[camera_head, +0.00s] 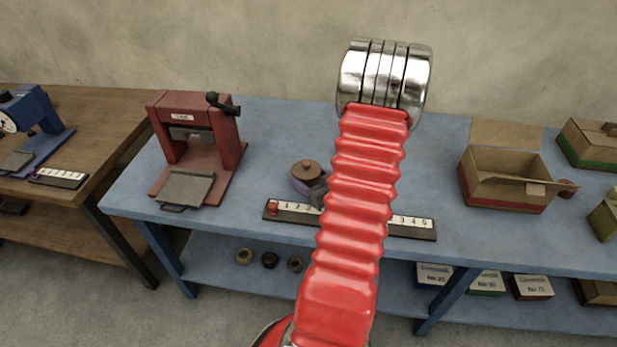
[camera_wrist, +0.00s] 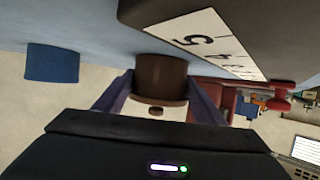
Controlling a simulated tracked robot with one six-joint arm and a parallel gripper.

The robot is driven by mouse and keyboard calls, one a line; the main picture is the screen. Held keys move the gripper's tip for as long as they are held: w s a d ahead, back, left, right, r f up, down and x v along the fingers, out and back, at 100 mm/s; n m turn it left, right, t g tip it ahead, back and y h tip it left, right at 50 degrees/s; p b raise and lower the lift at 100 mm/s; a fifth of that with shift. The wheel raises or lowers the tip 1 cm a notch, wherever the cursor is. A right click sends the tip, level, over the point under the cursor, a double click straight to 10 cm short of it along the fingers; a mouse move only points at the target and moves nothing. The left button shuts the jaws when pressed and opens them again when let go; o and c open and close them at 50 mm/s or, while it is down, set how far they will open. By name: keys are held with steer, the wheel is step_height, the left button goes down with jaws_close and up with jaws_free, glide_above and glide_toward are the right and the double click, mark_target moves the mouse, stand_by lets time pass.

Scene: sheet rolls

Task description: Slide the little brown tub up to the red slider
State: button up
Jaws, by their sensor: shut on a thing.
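The little brown tub (camera_head: 307,170) has a knobbed lid and stands on the blue bench, just behind the ruler strip (camera_head: 424,229). My gripper (camera_head: 319,190) is shut on it; in the wrist view one finger lies on each side of the tub (camera_wrist: 160,76). The red slider (camera_head: 273,208) sits at the left end of the ruler strip, in front and to the left of the tub, apart from it. My red arm hides the middle of the strip. The strip's numbers (camera_wrist: 205,42) also show in the wrist view.
A red press (camera_head: 195,140) stands left of the tub on the blue bench (camera_head: 262,125). An open cardboard box (camera_head: 505,185) stands to the right. The bench's front edge runs close before the strip. Bare bench lies between press and tub.

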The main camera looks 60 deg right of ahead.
steer(key=shift+s+a, duration=0.45)
steer(key=shift+s, duration=0.15)
steer(key=o, duration=1.1)
steer(key=shift+o, duration=0.2)
